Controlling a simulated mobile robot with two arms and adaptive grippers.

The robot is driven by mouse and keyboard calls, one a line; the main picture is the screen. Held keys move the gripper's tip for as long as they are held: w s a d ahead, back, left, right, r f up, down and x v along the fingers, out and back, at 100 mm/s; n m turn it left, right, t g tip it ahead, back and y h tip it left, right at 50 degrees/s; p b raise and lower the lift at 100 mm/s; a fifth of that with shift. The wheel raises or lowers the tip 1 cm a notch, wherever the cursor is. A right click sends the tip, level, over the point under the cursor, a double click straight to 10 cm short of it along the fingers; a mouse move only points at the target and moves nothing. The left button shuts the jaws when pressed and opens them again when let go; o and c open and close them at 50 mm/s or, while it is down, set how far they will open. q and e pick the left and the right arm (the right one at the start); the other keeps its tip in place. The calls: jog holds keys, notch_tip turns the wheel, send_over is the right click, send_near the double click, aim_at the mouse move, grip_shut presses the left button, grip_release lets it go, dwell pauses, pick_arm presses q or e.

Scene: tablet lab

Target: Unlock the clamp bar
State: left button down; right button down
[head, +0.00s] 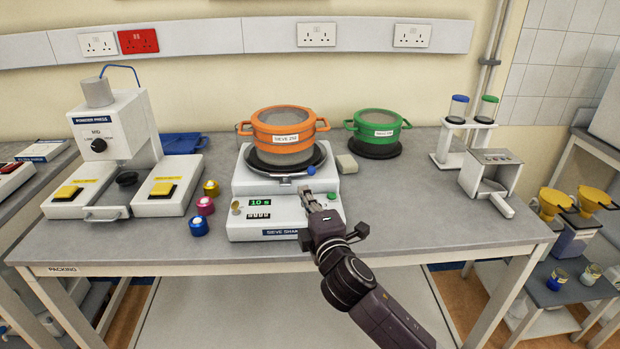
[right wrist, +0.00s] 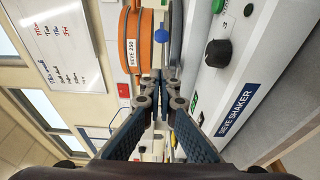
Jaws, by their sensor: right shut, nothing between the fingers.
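The sieve shaker (head: 262,221) is a white machine on the bench with a green "10 s" display. The orange sieve (head: 283,127) sits upright on its dark round plate and also shows in the right wrist view (right wrist: 133,30). A blue knob (head: 311,170) is at the plate's front right. I cannot clearly make out the clamp bar or whether it is locked. My right gripper (head: 304,191) is shut and empty in front of the plate, above the control panel; its closed fingers show in the right wrist view (right wrist: 160,85). My left gripper is not in view.
A green sieve (head: 378,124) stands on a black base at the right. A powder press (head: 115,140) and several small coloured pots (head: 205,206) are at the left. A grey block (head: 347,164) lies beside the shaker. The front right bench is clear.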

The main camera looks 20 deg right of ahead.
jog(key=w, duration=0.3)
jog(key=shift+d+r, duration=0.1)
jog(key=shift+w+d+p, duration=0.5)
jog(key=shift+w+d, duration=0.4)
jog(key=shift+d, duration=0.05)
jog(key=shift+w+d, duration=0.4)
jog(key=shift+d, duration=0.15)
jog(key=shift+w, duration=0.1)
